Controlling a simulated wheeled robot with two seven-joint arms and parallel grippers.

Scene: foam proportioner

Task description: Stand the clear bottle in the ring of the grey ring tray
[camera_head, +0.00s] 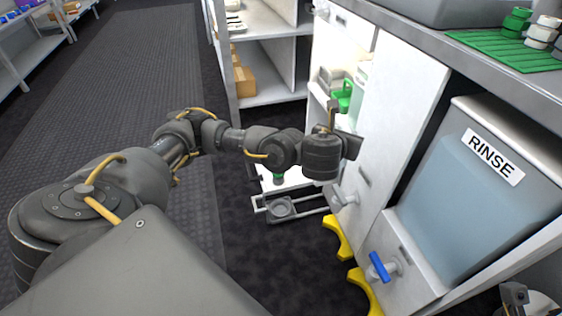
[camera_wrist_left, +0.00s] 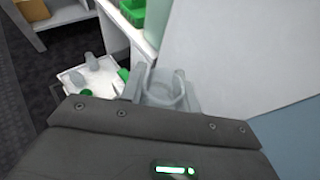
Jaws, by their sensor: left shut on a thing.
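My left gripper (camera_head: 350,146) is above and to the right of the tray, beside the cabinet. In the left wrist view my left gripper (camera_wrist_left: 160,92) is shut on a translucent rounded thing, which looks like the clear bottle (camera_wrist_left: 166,84). Its lower part is hidden by the gripper body, and the head view does not show it clearly.
A white tray (camera_wrist_left: 72,80) holds several pale bottles and green caps. A grey tap (camera_head: 343,197) and a blue-handled tap (camera_head: 380,267) stick out from the cabinet. The RINSE tank (camera_head: 470,200) stands at right. Yellow brackets (camera_head: 338,238) sit low. A green jug (camera_head: 344,97) stands on a shelf.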

